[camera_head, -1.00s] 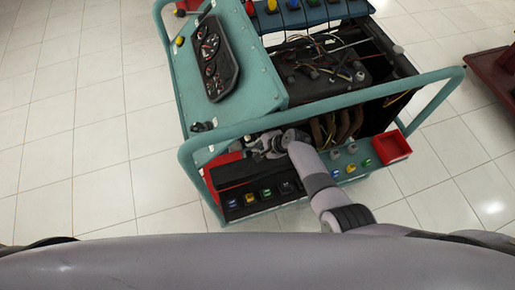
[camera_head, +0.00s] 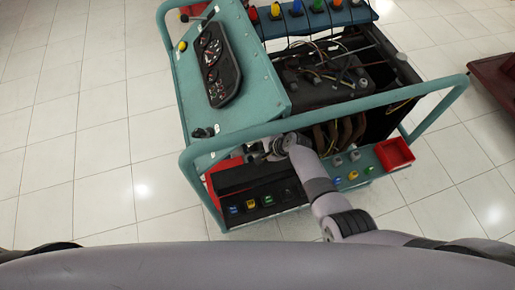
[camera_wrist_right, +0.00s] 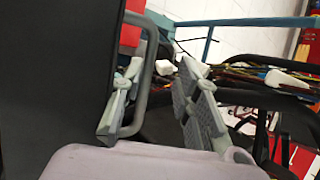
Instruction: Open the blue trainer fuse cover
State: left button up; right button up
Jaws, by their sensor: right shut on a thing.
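The blue trainer is a teal-framed engine stand (camera_head: 262,85) in the middle of the head view. Its fuse cover is a black lid (camera_head: 240,178) on the front left box, above several small coloured switches. In the right wrist view the black cover (camera_wrist_right: 55,75) fills the left side, with a grey loop handle (camera_wrist_right: 152,70) along its edge. My right gripper (camera_wrist_right: 160,108) is at this handle and shut on it; its fingers show on either side. In the head view the right gripper (camera_head: 262,148) is partly hidden under the teal rail. My left gripper is out of view.
The teal tube rail (camera_head: 330,109) crosses just above my right gripper. A red tray (camera_head: 395,153) is at the trainer's front right. Wires and hoses (camera_head: 335,65) fill the engine bay. A dark red stand (camera_head: 495,75) is at the far right. The tiled floor at left is clear.

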jog(key=shift+s+d+f, duration=0.1)
jog(key=shift+s+f, duration=0.6)
jog(key=shift+f, duration=0.1)
jog(key=shift+r, duration=0.1)
jog(key=v, duration=0.3)
jog(key=w+v, duration=0.1)
jog(key=v, duration=0.3)
jog(key=r+v, duration=0.1)
jog(key=v, duration=0.3)
jog(key=shift+w+r, duration=0.1)
jog(key=shift+w, duration=0.2)
jog(key=shift+s+d+r, duration=0.15)
jog(key=shift+s+r, duration=0.1)
jog(key=shift+r, duration=0.3)
jog(key=shift+c, duration=0.2)
